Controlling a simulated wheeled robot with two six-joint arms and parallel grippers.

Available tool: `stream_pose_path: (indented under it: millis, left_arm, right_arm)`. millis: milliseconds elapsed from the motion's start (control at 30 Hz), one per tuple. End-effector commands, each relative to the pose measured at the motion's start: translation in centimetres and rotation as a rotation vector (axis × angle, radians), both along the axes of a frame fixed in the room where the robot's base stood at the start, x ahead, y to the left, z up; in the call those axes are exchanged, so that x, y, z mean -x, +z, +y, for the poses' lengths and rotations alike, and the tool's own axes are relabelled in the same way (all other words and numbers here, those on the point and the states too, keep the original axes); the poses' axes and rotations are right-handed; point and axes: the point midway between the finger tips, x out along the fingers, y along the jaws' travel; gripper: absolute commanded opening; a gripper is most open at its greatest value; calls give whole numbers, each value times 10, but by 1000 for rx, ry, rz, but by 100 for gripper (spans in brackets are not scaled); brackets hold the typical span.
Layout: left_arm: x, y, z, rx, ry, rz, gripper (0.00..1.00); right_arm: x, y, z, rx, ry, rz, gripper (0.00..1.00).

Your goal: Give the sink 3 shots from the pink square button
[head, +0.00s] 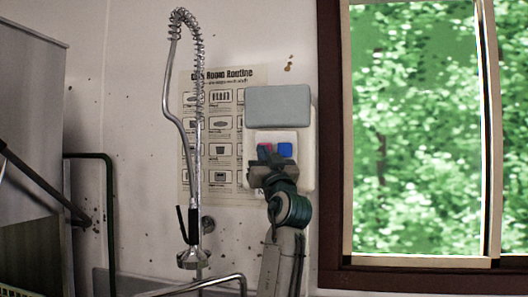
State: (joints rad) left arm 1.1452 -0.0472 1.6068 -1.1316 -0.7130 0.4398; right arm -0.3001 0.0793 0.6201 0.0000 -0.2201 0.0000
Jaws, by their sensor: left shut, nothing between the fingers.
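A white dispenser panel (306,150) with a grey-blue upper cover (278,105) is on the wall. Below the cover, a small pink button (265,147) shows on the left and a blue button (285,149) on the right. My left gripper (266,155) is shut and empty, with its tips at the pink button's lower part. It hides part of that button and the panel below. I cannot tell whether the tips touch it. Only a bit of what seems to be the sink's edge (101,282) shows at the bottom. My right gripper is not in view.
A tall spray faucet (188,130) with a coiled hose stands left of the panel, before a routine poster (222,135). A curved metal tube (215,279) is at the bottom. A brown-framed window (329,150) is to the right. A grey metal unit (30,90) stands at far left.

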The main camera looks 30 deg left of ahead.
Motion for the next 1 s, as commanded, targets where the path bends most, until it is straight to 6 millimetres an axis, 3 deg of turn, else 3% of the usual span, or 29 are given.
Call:
stream_pose_path:
  millis: [1000]
  left_arm:
    - [-12, 0, 3, 0, 1, -1, 0]
  right_arm:
    - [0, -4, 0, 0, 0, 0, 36]
